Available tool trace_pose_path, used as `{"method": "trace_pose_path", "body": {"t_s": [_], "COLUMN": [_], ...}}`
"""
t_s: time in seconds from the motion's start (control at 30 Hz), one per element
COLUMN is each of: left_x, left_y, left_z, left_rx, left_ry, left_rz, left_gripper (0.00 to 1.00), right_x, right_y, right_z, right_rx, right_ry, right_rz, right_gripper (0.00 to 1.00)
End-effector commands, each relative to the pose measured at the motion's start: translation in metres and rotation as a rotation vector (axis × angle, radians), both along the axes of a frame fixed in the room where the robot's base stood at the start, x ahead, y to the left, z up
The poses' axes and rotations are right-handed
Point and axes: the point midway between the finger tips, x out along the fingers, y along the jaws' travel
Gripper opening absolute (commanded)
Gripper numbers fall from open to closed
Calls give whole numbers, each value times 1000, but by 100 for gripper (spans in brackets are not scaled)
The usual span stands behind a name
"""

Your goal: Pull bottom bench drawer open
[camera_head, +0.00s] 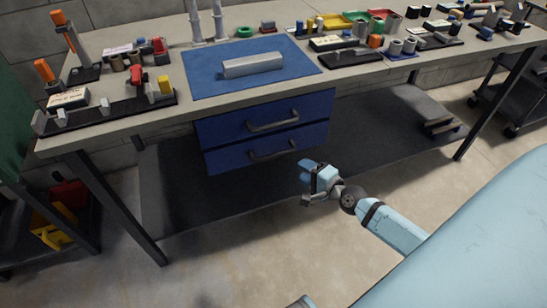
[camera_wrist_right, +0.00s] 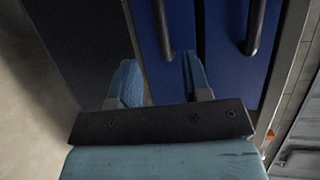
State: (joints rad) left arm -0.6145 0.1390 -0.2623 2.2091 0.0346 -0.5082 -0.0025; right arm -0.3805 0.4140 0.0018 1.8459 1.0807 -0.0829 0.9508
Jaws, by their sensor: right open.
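The bottom drawer (camera_head: 238,158) is blue and sits shut below an equally blue top drawer (camera_head: 225,127) under the bench. Its dark bar handle (camera_head: 273,151) runs across its front. My right gripper (camera_head: 308,178) is open and empty, in front of the drawers, low and to the right of the bottom handle. In the right wrist view the open fingers (camera_wrist_right: 160,82) point at the bottom drawer (camera_wrist_right: 182,35), whose handle (camera_wrist_right: 163,30) lines up with the gap between them. The handle looks apart from the fingers. My left gripper is not visible.
The bench top (camera_head: 200,110) holds a blue mat (camera_head: 215,85) with a grey block, and several tools and parts. A dark lower shelf (camera_head: 185,195) lies beneath the drawers. A bench leg (camera_head: 115,210) stands at left. The floor in front is clear.

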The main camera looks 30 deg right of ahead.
Motion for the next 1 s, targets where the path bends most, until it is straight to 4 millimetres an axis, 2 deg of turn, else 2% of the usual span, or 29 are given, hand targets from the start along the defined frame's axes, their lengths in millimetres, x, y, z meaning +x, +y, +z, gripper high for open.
{"method": "trace_pose_path", "body": {"t_s": [0.3,0.53,0.7,1.0], "left_x": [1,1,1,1], "left_y": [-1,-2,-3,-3], "left_z": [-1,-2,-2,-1], "left_rx": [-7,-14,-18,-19], "left_ry": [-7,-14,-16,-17], "left_rz": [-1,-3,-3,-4], "left_gripper": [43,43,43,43], "right_x": [65,104,118,122], "right_y": [11,18,21,22], "right_z": [-12,-20,-23,-23], "right_rx": [-3,-4,-5,-5], "right_ry": [-2,-2,0,0], "right_rz": [0,2,2,3], "right_gripper": [44,44,44,44]}}
